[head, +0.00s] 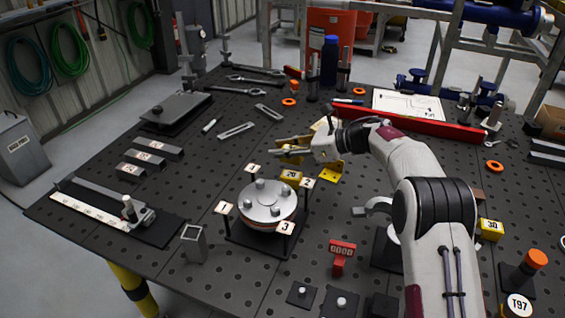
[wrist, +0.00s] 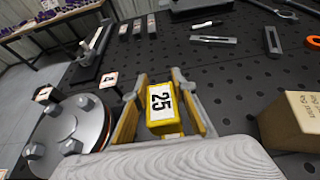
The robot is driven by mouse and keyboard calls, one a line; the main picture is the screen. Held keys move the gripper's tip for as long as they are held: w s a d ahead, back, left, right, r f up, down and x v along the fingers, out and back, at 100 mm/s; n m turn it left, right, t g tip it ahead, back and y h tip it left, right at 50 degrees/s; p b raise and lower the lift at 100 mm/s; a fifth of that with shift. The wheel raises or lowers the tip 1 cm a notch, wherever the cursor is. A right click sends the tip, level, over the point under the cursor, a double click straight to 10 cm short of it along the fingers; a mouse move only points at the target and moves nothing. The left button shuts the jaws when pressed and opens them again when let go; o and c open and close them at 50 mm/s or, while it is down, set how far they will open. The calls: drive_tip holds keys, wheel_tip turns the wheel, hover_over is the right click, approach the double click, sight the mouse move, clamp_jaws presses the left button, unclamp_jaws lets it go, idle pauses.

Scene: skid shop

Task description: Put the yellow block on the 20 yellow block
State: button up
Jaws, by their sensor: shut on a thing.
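A yellow block marked 25 (wrist: 162,108) sits between the two fingers of my gripper (wrist: 160,90) in the wrist view, its numbered face toward the camera. In the head view my gripper (head: 291,150) is shut on it; fingers largely cover the block there. The yellow block marked 20 (head: 291,177) stands on the table behind the round metal flange, just below my gripper. I cannot tell whether the held block touches it. The 20 block is not discernible in the wrist view.
The round bolted flange (head: 268,204) with numbered tags stands close in front; it also shows in the wrist view (wrist: 72,135). A tan box (wrist: 292,121) is right of my gripper. Slotted bars (head: 236,131) lie behind.

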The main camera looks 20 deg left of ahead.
sight(287, 161)
drive_tip(key=shift+f, duration=2.5)
drive_tip(key=shift+f, duration=0.1)
drive_tip(key=o, duration=1.2)
drive_tip(key=shift+v, duration=0.75)
drive_tip(key=v, duration=1)
drive_tip(key=shift+d+r, duration=0.2)
drive_tip(key=shift+d, duration=0.05)
